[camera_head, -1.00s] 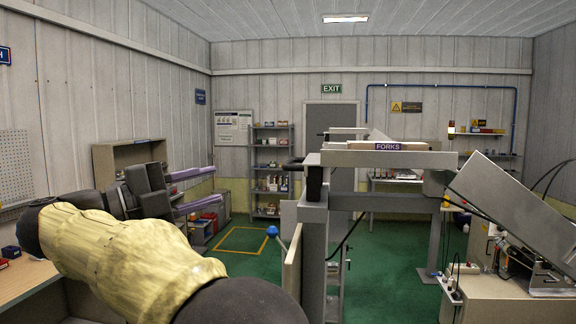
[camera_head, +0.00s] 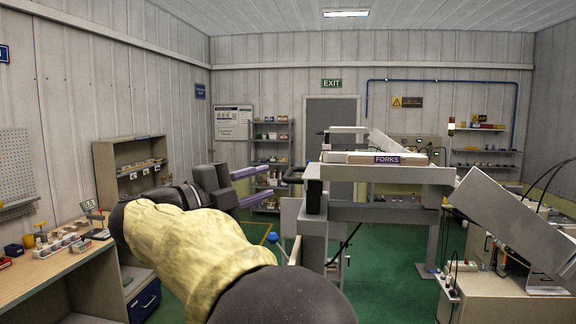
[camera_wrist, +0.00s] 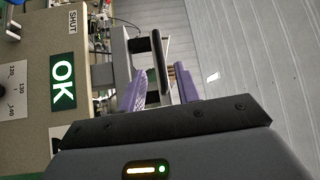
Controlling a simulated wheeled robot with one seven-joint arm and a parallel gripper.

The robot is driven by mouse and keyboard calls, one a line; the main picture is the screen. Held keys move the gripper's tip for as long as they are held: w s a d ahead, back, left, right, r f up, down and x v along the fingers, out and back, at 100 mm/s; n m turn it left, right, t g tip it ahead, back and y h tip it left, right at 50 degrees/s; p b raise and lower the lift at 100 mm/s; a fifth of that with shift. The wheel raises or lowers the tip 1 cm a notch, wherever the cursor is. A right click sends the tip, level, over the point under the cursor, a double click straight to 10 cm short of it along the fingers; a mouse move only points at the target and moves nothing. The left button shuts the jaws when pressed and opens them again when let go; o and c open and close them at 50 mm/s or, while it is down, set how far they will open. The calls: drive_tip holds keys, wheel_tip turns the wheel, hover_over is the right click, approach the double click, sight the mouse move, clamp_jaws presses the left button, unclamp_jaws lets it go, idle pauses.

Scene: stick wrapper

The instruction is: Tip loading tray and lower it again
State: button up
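My gripper (camera_head: 272,181) reaches out from the left toward the grey machine, its two purple fingers apart. In the wrist view its fingers (camera_wrist: 160,92) are open with nothing clamped between them. A black bar-like handle (camera_wrist: 161,62) shows beyond and between the fingertips; contact cannot be told. In the head view, a black handle (camera_head: 292,176) sticks out at the left end of the machine's top, just right of the fingertips. A tray-like top (camera_head: 340,171) carries pale flat pieces and a FORKS label (camera_head: 387,160). Which part is the loading tray is not clear.
A sloping grey panel (camera_head: 510,225) stands at the right above a cabinet. A workbench (camera_head: 50,265) with small items is at the left. A blue knob (camera_head: 272,237) sits low by the machine. An OK sign (camera_wrist: 62,82) shows in the wrist view.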

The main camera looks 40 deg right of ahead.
sight(289, 171)
drive_tip(key=d+p, duration=0.1)
drive_tip(key=d, duration=0.3)
drive_tip(key=d+r+p, duration=0.1)
drive_tip(key=d, duration=0.2)
drive_tip(key=shift+s+d+p, duration=0.1)
drive_tip(key=shift+s+p, duration=0.2)
clamp_jaws()
